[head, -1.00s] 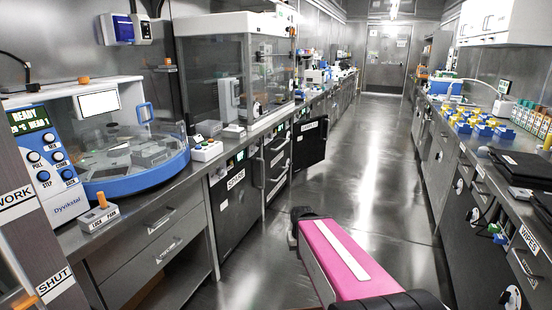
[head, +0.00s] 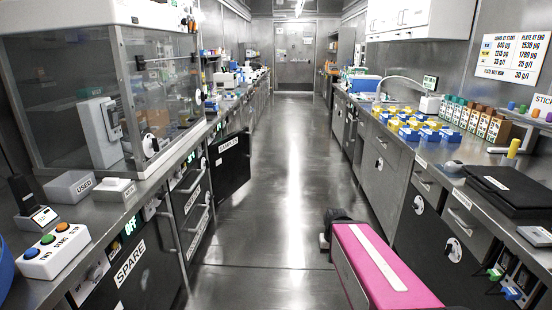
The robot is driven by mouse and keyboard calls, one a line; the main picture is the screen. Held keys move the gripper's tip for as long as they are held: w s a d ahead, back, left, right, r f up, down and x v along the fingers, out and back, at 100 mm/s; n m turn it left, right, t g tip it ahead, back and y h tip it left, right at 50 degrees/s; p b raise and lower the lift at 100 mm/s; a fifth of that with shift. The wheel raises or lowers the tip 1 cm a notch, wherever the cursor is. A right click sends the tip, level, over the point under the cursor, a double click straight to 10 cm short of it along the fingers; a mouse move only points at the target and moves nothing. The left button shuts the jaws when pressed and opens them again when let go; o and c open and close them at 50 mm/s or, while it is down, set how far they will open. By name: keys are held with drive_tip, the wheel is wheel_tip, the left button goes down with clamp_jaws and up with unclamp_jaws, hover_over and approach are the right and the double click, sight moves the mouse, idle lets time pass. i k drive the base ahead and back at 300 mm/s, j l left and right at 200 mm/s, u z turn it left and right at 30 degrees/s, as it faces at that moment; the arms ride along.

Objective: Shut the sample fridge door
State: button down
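The sample fridge door (head: 229,172) is a dark panel with a white label along its top, too small to read surely. It stands open, swung out from the left bench into the aisle, at the middle left of the head view. The inside of the fridge is hidden from here. My pink arm link with a white stripe shows at the lower right, well apart from the door. My gripper is not in view.
A dark door labelled SPARE (head: 135,270) is flush in the left bench, nearer me, with drawers (head: 190,205) beyond it. The right bench (head: 408,165) has closed cabinets and drawers. The aisle floor (head: 285,190) between is clear to the far door (head: 295,65).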

sight(229, 156)
drive_tip(key=i, duration=1.8)
drive_tip(key=i+l+u, duration=0.1)
drive_tip(key=i+u, duration=0.2)
drive_tip(key=i, duration=0.25)
drive_tip(key=i+l+u, duration=0.25)
drive_tip(key=i, duration=0.35)
drive_tip(key=i+l+u, duration=0.3)
drive_tip(key=i, duration=0.2)
drive_tip(key=i+l+u, duration=0.3)
drive_tip(key=i+l, duration=0.15)
drive_tip(key=i, duration=0.05)
